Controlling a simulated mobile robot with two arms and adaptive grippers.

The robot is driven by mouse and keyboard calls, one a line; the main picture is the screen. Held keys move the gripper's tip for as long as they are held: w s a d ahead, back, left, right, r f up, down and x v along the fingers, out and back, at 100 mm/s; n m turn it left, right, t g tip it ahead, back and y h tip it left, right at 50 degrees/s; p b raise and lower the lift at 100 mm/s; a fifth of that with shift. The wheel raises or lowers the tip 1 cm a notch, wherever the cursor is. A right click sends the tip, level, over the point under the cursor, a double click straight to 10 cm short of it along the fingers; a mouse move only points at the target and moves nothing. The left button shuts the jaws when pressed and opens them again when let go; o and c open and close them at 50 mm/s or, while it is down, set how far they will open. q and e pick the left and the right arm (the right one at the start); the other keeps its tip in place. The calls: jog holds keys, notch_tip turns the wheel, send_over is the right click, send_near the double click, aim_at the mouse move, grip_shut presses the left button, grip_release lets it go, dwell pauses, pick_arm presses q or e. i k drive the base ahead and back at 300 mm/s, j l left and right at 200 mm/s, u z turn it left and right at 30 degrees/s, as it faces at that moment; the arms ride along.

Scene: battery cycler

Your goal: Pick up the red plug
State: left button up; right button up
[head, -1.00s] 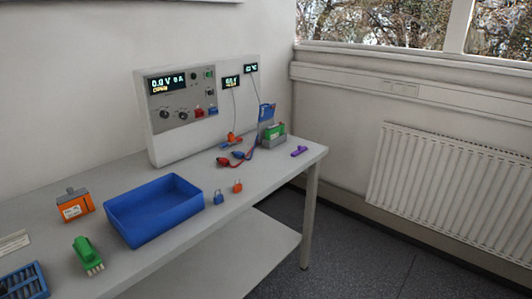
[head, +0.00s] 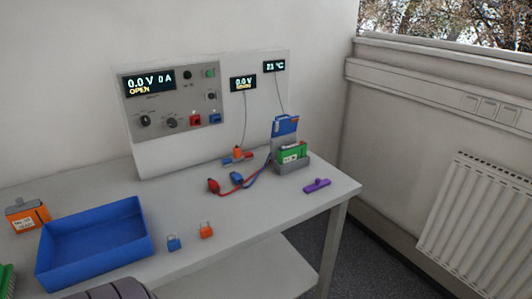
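The red plug (head: 213,186) lies on the grey table in front of the cycler panel, at the end of a red lead. The blue plug (head: 236,177) lies just right of it on a blue lead. Both leads run right toward the grey holder (head: 292,167) with a green battery (head: 291,153) in it. The red socket (head: 196,120) and blue socket (head: 215,118) on the cycler (head: 172,103) have no leads in them. A dark grey ridged shape, which looks like part of my arm, shows at the bottom left edge. No gripper fingers are visible.
A blue bin (head: 140,244) stands front left, with an orange battery (head: 28,215) behind its left end. Blue (head: 173,243) and orange (head: 206,231) padlock-like pieces lie right of the bin. A purple piece (head: 317,185) lies near the table's right end.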

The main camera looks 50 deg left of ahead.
aim_at(214, 186)
jog(key=i+l+u, duration=0.1)
jog(key=i+u, duration=0.3)
jog(key=i+l+u, duration=0.4)
jog(key=i, duration=0.2)
jog(key=j, duration=0.1)
